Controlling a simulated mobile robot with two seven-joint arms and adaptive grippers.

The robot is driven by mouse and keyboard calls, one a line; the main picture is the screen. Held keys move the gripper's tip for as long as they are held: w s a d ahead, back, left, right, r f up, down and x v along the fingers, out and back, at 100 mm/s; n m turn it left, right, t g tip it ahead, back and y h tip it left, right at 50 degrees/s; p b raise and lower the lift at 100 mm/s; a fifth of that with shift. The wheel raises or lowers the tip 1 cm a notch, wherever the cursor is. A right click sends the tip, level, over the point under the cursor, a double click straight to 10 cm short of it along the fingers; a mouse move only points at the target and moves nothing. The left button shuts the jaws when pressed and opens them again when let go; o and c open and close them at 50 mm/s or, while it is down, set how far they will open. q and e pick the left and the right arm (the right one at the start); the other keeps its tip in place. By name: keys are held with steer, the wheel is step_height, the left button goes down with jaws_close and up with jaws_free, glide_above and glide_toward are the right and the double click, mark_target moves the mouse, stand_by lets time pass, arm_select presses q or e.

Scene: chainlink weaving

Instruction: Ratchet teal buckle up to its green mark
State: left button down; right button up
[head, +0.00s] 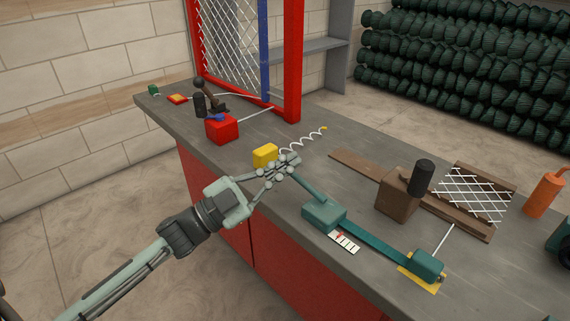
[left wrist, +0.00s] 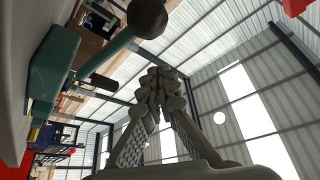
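The teal buckle (head: 324,214) sits on the grey bench, its teal lever slanting up and left toward my left gripper (head: 278,171). A teal strap (head: 382,243) runs from the buckle to a teal block (head: 428,263) on a yellow plate. A white scale card (head: 344,242) with dark ticks and a red mark lies beside the buckle; I cannot make out a green mark. In the left wrist view, the buckle (left wrist: 52,68) and the lever's dark round knob (left wrist: 147,18) show left of and above my left gripper (left wrist: 160,92). Its fingertips meet with nothing visible between them. My right gripper is not seen.
A yellow block (head: 265,154) with a white coil (head: 302,141) stands just behind my left gripper. A brown block (head: 397,196) with a black handle and a mesh frame (head: 474,195) are to the right. A red block (head: 222,129) and red fence post stand farther back.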

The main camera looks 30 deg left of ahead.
arm_select(q)
steer(key=b+v, duration=0.1)
steer(key=v, duration=0.9)
steer(key=shift+r+b, duration=0.2)
steer(key=shift+b, duration=0.15)
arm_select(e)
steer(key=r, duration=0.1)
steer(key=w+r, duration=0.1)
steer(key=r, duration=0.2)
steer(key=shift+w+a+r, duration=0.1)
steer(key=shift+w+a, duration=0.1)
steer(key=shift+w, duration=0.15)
arm_select(q)
steer(key=c, duration=2.2)
jaws_free()
